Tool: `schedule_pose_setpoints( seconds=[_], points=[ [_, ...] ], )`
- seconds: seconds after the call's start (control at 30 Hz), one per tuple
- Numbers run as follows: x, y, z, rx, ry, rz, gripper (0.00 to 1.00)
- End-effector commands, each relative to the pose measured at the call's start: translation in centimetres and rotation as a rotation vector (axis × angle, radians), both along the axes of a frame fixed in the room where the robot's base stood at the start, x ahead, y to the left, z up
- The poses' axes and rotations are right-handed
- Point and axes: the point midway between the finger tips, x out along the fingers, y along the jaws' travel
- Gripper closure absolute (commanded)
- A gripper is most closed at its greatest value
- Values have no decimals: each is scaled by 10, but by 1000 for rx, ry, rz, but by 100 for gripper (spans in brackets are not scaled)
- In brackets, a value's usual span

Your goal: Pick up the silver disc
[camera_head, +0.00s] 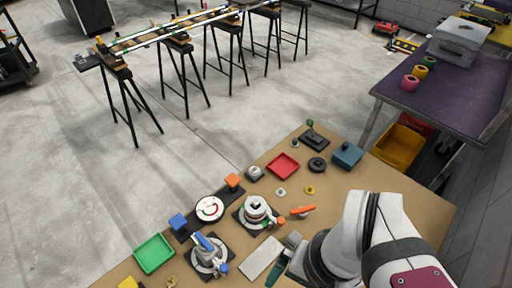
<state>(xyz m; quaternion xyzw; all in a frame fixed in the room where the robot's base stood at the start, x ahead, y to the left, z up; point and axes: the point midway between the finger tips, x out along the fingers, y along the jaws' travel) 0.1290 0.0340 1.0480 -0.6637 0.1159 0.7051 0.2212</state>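I cannot tell for sure which object is the silver disc. A silver round part (256,209) sits on a black base near the middle of the tan table (350,200). Another silver round part (203,262) with a blue handle is on a black base to its lower left. A small silver round piece (255,172) lies farther back on a dark block. My gripper (278,262) is low over the table's near side, right of the blue-handled part and below the middle silver part. It is small and partly hidden by my arm, so its opening is unclear.
A red tray (283,166), green tray (154,254), blue box (347,155), black round part (317,164) and white dial (209,208) with red marking are on the table. An orange-handled item (302,211) lies near my arm. Bare tabletop shows at the right.

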Motion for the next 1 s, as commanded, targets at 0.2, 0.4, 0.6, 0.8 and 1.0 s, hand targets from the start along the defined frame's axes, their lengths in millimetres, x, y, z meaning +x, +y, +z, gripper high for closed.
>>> schedule_pose_setpoints(
  seconds=[0.2, 0.4, 0.6, 0.8, 1.0],
  points=[
    [23, 1, 9, -10, -16, 145, 0],
    [168, 25, 21, -65, -109, 1054, 0],
    [258, 62, -8, -93, -150, 1679, 0],
    [267, 66, -19, -96, -154, 1761, 0],
    [266, 66, -74, -92, -148, 1759, 0]
  ],
)
